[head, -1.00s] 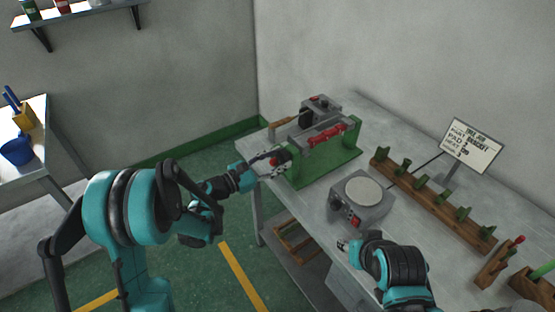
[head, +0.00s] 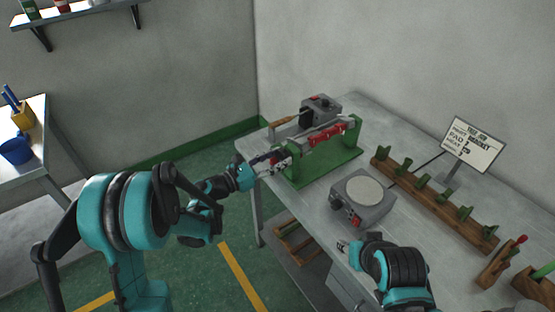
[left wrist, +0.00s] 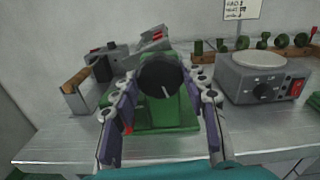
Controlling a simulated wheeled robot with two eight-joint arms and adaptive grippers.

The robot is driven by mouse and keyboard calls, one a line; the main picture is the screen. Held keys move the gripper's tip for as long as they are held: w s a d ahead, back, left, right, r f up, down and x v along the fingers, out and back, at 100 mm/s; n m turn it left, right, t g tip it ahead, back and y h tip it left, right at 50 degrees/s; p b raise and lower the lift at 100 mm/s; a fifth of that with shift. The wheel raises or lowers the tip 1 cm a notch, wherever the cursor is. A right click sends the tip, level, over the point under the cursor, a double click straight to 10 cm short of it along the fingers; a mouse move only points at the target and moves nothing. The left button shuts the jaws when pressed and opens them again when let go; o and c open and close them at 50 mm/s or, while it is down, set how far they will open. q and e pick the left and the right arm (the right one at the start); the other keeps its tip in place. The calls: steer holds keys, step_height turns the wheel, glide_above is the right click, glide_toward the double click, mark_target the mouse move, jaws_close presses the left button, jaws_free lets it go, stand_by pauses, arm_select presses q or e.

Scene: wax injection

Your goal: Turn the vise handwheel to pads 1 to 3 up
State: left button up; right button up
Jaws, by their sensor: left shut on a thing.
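The green vise (head: 328,165) stands on the grey bench, with a bar carrying red pads (head: 327,132) between its end posts. The pads now show along the bar's upper side. The black round handwheel (left wrist: 161,77), with a white mark, is on the vise's near end in the left wrist view. My left gripper (head: 279,161) is shut on the handwheel, one finger on each side of it; its fingers also show in the left wrist view (left wrist: 163,98). In the head view they largely hide the wheel. My right gripper (head: 346,247) is at the bench's front edge, away from the vise; its fingers are too small to judge.
A grey device with a round plate (head: 362,193) sits right of the vise. A wooden rack with green pieces (head: 432,198) and a sign (head: 473,144) stand farther right. A grey unit (head: 321,108) and a wooden-handled tool (head: 283,121) are behind the vise.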

arm_select(q)
steer(key=shift+n+b, duration=0.45)
steer(key=shift+n, duration=1.65)
arm_select(e)
steer(key=shift+f, duration=0.5)
arm_select(q)
steer(key=shift+n+b, duration=0.35)
steer(key=shift+n, duration=1.55)
arm_select(e)
steer(key=shift+f, duration=0.3)
arm_select(q)
steer(key=shift+n, duration=2)
arm_select(e)
steer(key=shift+f, duration=0.25)
arm_select(q)
steer(key=shift+n+b, duration=0.35)
steer(key=shift+n, duration=1.55)
arm_select(e)
steer(key=shift+f, duration=0.1)
arm_select(q)
steer(key=shift+n, duration=8.4)
